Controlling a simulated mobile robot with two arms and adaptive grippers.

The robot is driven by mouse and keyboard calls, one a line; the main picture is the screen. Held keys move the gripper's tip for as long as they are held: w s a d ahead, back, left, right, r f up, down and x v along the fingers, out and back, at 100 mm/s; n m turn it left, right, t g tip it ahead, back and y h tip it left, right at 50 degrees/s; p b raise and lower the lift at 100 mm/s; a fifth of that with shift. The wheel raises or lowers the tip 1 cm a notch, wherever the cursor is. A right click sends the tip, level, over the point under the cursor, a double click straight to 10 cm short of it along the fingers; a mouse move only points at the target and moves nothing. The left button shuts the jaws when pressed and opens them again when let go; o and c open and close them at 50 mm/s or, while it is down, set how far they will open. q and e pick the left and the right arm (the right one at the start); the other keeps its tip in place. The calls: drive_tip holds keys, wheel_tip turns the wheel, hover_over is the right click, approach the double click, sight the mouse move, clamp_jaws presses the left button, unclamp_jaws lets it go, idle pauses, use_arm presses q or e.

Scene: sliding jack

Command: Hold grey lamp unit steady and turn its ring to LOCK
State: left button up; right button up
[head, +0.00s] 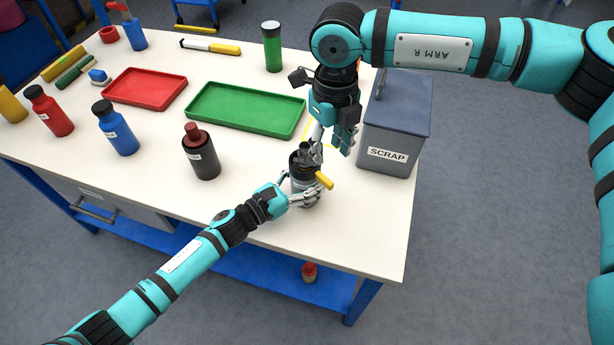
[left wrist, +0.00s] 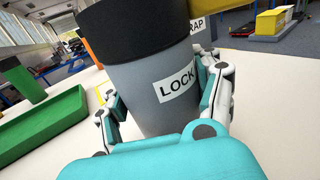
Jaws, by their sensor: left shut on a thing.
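The grey lamp unit (head: 298,185) stands upright near the table's front edge in the head view. Its grey body (left wrist: 150,95) fills the left wrist view, with a LOCK label (left wrist: 174,85) facing that camera. The black ring (left wrist: 125,30) sits on top of the body. A yellow lever (head: 324,180) sticks out to the right in the head view. My left gripper (head: 303,199) is shut on the grey body, one finger on each side. My right gripper (head: 315,152) points down at the black top from above; its fingertips are partly hidden, so its grip is unclear.
A grey SCRAP bin (head: 391,130) stands just right of my right gripper. A dark bottle (head: 203,160), a green tray (head: 245,110), a red tray (head: 146,88) and a green bottle (head: 272,50) stand left and behind. The white table (head: 240,205) is bare around the lamp unit's front.

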sight(325, 178)
drive_tip(key=shift+c, duration=0.2)
drive_tip(key=shift+n, duration=0.7)
drive_tip(key=f, duration=0.9)
drive_tip(key=shift+w+a+f, duration=0.3)
drive_tip(key=shift+f, duration=0.05)
clamp_jaws()
